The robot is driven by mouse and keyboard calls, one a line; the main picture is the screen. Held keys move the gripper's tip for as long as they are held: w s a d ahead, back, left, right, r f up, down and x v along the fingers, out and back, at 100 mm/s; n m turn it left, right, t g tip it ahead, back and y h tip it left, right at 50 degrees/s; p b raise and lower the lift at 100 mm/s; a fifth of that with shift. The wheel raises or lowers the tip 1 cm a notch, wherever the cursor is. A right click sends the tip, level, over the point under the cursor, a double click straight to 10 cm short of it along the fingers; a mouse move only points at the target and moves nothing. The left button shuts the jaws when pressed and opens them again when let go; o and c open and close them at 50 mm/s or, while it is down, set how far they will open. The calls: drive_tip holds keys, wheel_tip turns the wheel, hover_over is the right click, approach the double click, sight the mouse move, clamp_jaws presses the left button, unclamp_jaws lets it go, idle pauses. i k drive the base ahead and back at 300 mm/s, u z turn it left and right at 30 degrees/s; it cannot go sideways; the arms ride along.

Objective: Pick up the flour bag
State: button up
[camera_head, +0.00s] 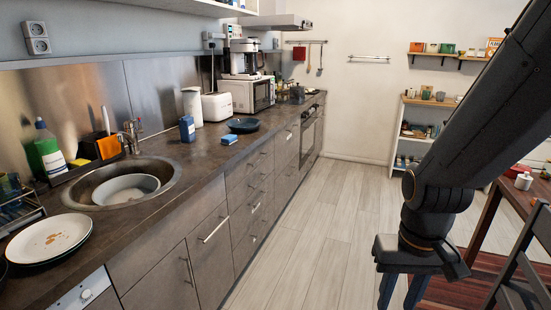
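I cannot pick out a flour bag with certainty. A small upright blue package (187,129) stands on the dark countertop (185,165), in front of a white cylinder; its label is too small to read. My gripper (401,294) hangs at the lower right, over the floor and well apart from the counter. Its two fingers point down with a gap between them, and nothing shows in the gap. The fingertips are near the bottom edge of the picture.
A blue sponge-like item (230,139) and a dark bowl (243,125) are on the counter. The sink (165,182) holds a bowl; stacked plates (48,238) are nearer. A table (487,215) and a chair (538,235) stand at right. The floor (318,235) between is clear.

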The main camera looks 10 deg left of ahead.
sight(186, 124)
drive_tip(key=i, duration=3.3)
drive_tip(key=u, duration=1.3)
